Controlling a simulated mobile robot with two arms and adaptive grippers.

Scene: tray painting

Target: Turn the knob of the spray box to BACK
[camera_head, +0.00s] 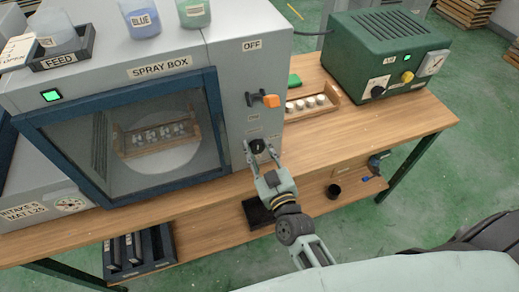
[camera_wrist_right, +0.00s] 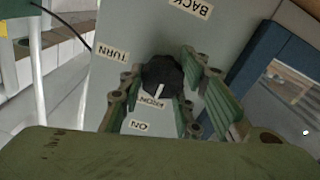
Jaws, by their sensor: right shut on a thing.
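The spray box (camera_head: 225,80) stands on the table with its window closed. Its black knob (camera_head: 257,146) is low on the right front panel. My right gripper (camera_head: 261,154) is at the knob. In the right wrist view the gripper's fingers (camera_wrist_right: 157,90) stand on both sides of the knob (camera_wrist_right: 162,78), shut on it. The knob's white mark points toward the bottom of that view, at a small upside-down label. The BACK label (camera_wrist_right: 190,8) is at the top of that view and the TURN label (camera_wrist_right: 112,56) is on the left. My left gripper is not in view.
An orange-tipped lever (camera_head: 271,101) sticks out above the knob, under the OFF label. A tray of white pieces (camera_head: 312,103) and a green unit (camera_head: 385,60) stand to the right. Through the window a rack (camera_head: 160,138) shows inside the box. The table front right is clear.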

